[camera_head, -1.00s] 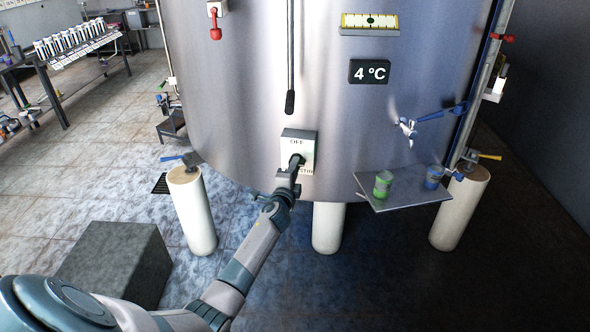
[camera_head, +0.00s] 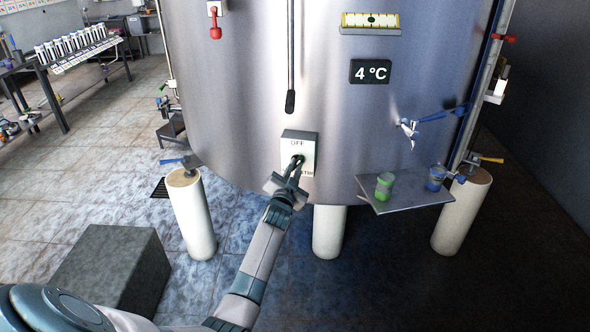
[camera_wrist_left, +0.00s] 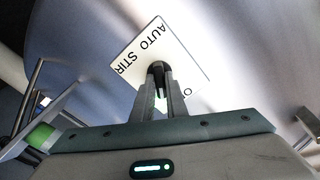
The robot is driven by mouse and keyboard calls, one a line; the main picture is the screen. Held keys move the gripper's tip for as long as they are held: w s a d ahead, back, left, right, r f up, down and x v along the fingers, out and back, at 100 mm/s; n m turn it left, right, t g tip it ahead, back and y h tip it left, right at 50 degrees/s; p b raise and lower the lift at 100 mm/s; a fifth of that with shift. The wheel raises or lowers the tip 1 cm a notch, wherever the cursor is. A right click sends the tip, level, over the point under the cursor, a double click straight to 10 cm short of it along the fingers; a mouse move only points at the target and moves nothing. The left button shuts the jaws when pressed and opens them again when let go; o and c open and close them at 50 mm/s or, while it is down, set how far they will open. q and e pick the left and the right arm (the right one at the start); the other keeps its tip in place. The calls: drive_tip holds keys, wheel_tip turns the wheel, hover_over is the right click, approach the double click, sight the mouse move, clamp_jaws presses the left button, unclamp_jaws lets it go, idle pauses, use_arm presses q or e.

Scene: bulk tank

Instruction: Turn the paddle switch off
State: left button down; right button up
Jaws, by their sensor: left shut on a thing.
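The dark paddle (camera_wrist_left: 157,68) stands out from the middle of the plate. My left gripper (camera_head: 297,163) reaches up to the box from below, and its fingers are shut on the paddle. The left wrist view shows the two fingers (camera_wrist_left: 158,90) on either side of it. The fingers hide part of the paddle, so its exact position is unclear. My right gripper is out of view.
A small shelf (camera_head: 405,196) with a green cup (camera_head: 384,186) and a blue cup (camera_head: 435,177) juts out to the right. A rod handle (camera_head: 290,100) hangs above the box. A grey block (camera_head: 115,265) stands on the floor at left.

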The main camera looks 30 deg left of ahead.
use_arm(q)
drive_tip(key=n, duration=0.3)
drive_tip(key=shift+n, duration=1.7)
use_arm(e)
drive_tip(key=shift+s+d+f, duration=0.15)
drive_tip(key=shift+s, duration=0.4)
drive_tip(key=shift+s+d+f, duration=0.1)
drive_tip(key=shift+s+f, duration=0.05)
use_arm(q)
drive_tip(key=shift+f, duration=0.1)
drive_tip(key=c, duration=1.8)
unclamp_jaws()
drive_tip(key=shift+o, duration=0.2)
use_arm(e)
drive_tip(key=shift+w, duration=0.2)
use_arm(q)
drive_tip(key=shift+s, duration=0.1)
